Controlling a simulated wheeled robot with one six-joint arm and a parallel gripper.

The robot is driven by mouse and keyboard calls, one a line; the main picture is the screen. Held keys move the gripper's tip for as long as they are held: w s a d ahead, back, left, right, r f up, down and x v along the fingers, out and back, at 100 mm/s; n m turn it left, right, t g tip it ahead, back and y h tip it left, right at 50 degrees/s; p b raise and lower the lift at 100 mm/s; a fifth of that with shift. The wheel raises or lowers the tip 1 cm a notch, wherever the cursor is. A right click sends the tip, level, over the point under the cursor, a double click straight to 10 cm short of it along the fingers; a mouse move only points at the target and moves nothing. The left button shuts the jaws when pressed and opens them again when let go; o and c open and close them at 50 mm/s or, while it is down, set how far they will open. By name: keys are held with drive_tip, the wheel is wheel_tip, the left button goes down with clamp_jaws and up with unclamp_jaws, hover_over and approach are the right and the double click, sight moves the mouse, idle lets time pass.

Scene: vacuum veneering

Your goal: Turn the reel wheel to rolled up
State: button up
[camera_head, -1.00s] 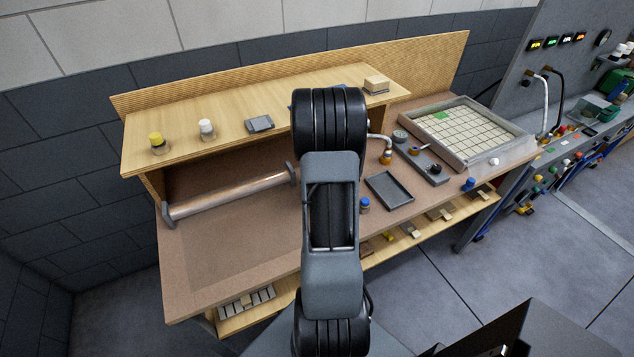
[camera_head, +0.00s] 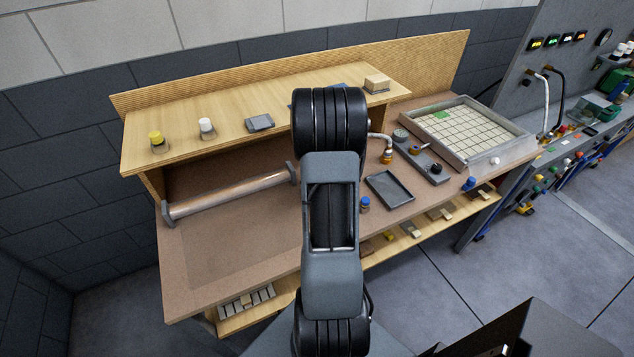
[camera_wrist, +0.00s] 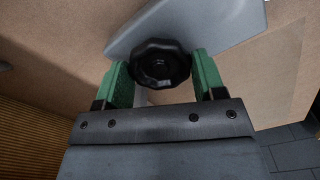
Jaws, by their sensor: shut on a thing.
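The reel wheel (camera_wrist: 161,63) is a black lobed knob in the wrist view, mounted on a grey bracket (camera_wrist: 222,22). My gripper (camera_wrist: 163,78) has its two green fingers on either side of the wheel and is shut on it. In the head view my own arm hides the gripper and the wheel. The reel's long pale roller (camera_head: 228,197) lies across the left of the bench, between two grey end brackets. A flat sheet area lies on the bench in front of the roller.
A wooden shelf (camera_head: 235,125) runs above the bench's back, bearing yellow- and white-capped jars. A dark tray (camera_head: 389,188), a blue-capped bottle (camera_head: 365,203) and a gridded vacuum bed (camera_head: 463,130) stand to the right. The bench's front left is clear.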

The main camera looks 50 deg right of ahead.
drive_tip(key=m+b, duration=0.2)
drive_tip(key=m, duration=0.4)
drive_tip(key=shift+m, duration=0.4)
drive_tip(key=m+b, duration=0.1)
drive_tip(key=m, duration=0.5)
drive_tip(key=m+b, duration=0.1)
drive_tip(key=m, duration=0.5)
drive_tip(key=shift+m, duration=0.4)
drive_tip(key=m, duration=0.6)
drive_tip(key=shift+b, duration=0.35)
drive_tip(key=m, duration=0.7)
drive_tip(key=shift+r+m, duration=0.1)
drive_tip(key=shift+m, duration=0.2)
drive_tip(key=m, duration=0.3)
drive_tip(key=shift+m+b, duration=0.3)
drive_tip(key=shift+b, duration=0.05)
drive_tip(key=m, duration=0.3)
drive_tip(key=shift+m, duration=0.3)
drive_tip(key=m, duration=1)
drive_tip(key=shift+m, duration=0.4)
